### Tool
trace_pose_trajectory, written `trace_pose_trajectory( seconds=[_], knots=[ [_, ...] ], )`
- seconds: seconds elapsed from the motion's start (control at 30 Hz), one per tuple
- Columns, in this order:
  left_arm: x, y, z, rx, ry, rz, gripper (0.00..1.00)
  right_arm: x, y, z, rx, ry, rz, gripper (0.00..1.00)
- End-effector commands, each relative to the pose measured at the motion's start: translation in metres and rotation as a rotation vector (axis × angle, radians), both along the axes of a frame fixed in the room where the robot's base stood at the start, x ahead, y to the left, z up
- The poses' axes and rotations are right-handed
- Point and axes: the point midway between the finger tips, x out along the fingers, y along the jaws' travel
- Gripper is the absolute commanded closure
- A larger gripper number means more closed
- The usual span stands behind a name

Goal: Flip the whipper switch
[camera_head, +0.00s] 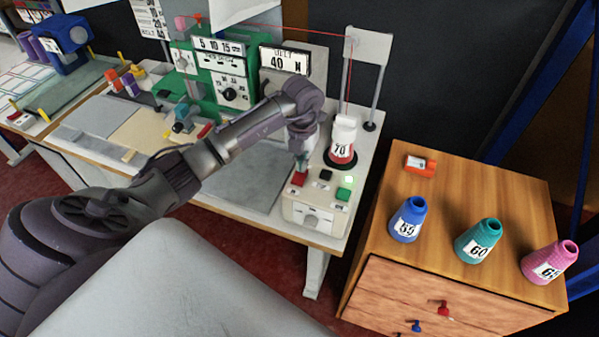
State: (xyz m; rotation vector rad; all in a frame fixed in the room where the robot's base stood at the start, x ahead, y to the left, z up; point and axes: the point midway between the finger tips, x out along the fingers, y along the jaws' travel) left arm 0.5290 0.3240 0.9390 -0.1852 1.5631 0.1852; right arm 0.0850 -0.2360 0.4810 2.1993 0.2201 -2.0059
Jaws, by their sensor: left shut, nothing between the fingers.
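A pale control box (318,208) stands at the front right corner of the machine table. On its top are a red button (299,179), a small black piece (325,175) and a green button (343,194); a small green light (348,180) glows beside them. No readable label tells me which one is the whipper switch. My left gripper (303,167) points down, shut and empty, just above and behind the red button. I cannot tell whether it touches the box. The green whipping machine (218,75) with a dial stands behind my arm. My right gripper is out of view.
A thread cone labelled 70 (342,141) stands right behind the box, with red thread rising to a stand (368,48). A wooden cabinet (400,248) at right bears blue (407,219), teal (478,241) and pink (549,262) cones and an orange item (420,165).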

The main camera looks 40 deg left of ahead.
Motion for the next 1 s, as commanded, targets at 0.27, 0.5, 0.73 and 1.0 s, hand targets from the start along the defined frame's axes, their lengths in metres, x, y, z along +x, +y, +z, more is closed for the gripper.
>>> trace_pose_trajectory(
  seconds=[0.27,0.5,0.73,1.0],
  knots=[
    [0.0,0.0,-0.005,0.0,0.0,0.0,1.0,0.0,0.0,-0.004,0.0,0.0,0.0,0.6],
    [0.0,0.0,-0.008,0.0,0.0,0.001,1.0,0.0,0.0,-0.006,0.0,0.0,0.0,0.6],
    [0.0,0.0,-0.012,0.0,0.001,0.001,1.0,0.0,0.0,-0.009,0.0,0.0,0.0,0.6],
    [0.0,0.0,-0.003,0.0,0.0,0.0,1.0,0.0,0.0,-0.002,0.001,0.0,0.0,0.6]
  ],
)
